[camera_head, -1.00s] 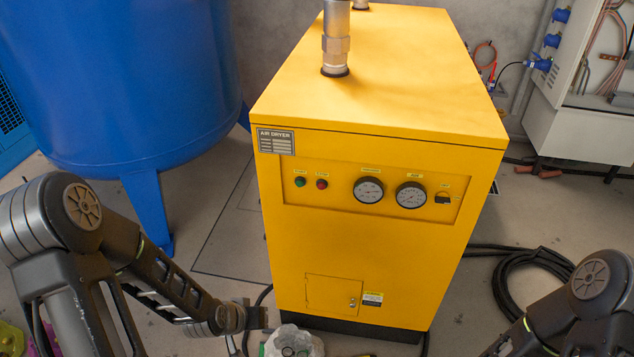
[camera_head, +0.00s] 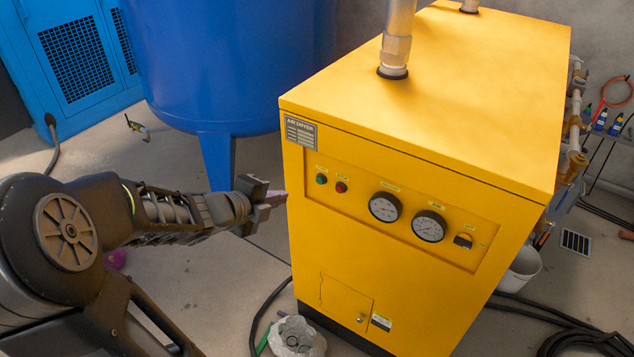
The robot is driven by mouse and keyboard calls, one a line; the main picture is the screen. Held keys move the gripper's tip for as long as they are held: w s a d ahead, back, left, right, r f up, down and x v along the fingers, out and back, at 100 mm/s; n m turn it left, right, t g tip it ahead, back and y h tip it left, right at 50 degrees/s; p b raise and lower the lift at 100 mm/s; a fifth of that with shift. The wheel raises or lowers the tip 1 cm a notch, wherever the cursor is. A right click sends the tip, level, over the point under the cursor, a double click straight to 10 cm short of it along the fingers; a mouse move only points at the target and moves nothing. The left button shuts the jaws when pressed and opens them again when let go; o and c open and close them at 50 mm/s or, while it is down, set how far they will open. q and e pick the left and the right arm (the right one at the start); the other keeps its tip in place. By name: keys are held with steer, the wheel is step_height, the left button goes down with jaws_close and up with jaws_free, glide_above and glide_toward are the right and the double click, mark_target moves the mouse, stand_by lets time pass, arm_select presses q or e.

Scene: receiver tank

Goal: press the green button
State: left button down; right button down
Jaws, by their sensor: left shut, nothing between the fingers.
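The green button (camera_head: 321,179) is on the front panel of the yellow air dryer (camera_head: 400,285), at the panel's left end. A red button (camera_head: 341,187) sits just to its right. My left gripper (camera_head: 278,196) is shut and empty. It shows to the left of the dryer's front left edge, a little lower in the picture than the green button and apart from it. Nothing covers the green button. My right gripper is not in view.
Two gauges (camera_head: 385,207) and a black switch (camera_head: 463,240) share the panel. A blue tank (camera_head: 230,70) stands behind my left arm. A light bag-like container (camera_head: 297,338) is on the floor in front of the dryer. Black hoses lie at lower right.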

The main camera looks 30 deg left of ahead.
arm_select(q)
steer(key=shift+w+d, duration=0.1)
steer(key=shift+d, duration=0.05)
steer(key=shift+w+f, duration=0.1)
steer(key=b, duration=0.3)
glide_toward(319, 181)
step_height(319, 181, down, 3)
steer(key=w, duration=0.4)
steer(key=shift+w+f, duration=0.15)
steer(key=shift+w, duration=0.65)
